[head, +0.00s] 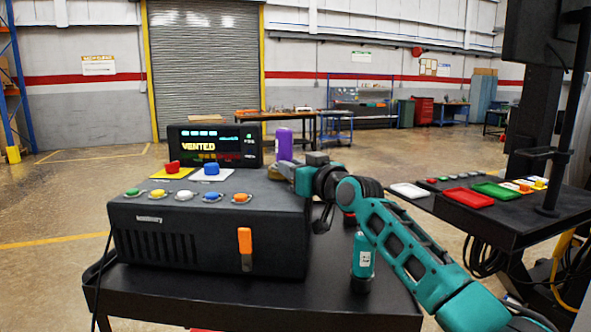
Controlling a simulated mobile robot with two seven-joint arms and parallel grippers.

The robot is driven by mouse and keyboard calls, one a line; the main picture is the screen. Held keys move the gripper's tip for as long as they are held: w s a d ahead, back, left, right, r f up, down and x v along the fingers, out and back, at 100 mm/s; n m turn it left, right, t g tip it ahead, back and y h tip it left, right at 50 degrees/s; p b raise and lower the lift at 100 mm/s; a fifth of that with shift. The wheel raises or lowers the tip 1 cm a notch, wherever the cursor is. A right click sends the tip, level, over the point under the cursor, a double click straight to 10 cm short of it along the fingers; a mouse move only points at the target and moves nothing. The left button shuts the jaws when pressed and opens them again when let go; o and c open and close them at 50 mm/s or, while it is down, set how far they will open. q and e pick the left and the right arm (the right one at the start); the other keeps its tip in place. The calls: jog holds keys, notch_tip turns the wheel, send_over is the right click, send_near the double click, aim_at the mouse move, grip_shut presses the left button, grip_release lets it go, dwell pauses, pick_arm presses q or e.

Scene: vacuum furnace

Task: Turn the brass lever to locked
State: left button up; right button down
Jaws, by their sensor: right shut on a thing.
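The black furnace box (170,235) stands on a dark cart. My right gripper (283,172) reaches in from the right, at the right end of the box's top. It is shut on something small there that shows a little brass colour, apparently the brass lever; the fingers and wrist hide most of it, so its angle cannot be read. A separate upright orange handle (245,241) is on the box's front. The display (214,146) behind the box reads "VENTED". My left gripper is not in view.
A purple cylinder (284,143) stands just behind my right gripper. Coloured buttons line the box's front top edge, with a red knob (172,167) and a blue knob (211,168) behind. A teal bottle (362,262) stands below my right arm. A table with trays (468,197) is at right.

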dwell(0.3)
jog(key=c, duration=1.1)
grip_release()
jog(key=shift+s, duration=0.1)
jog(key=shift+v, duration=6.4)
jog(key=shift+r, duration=0.1)
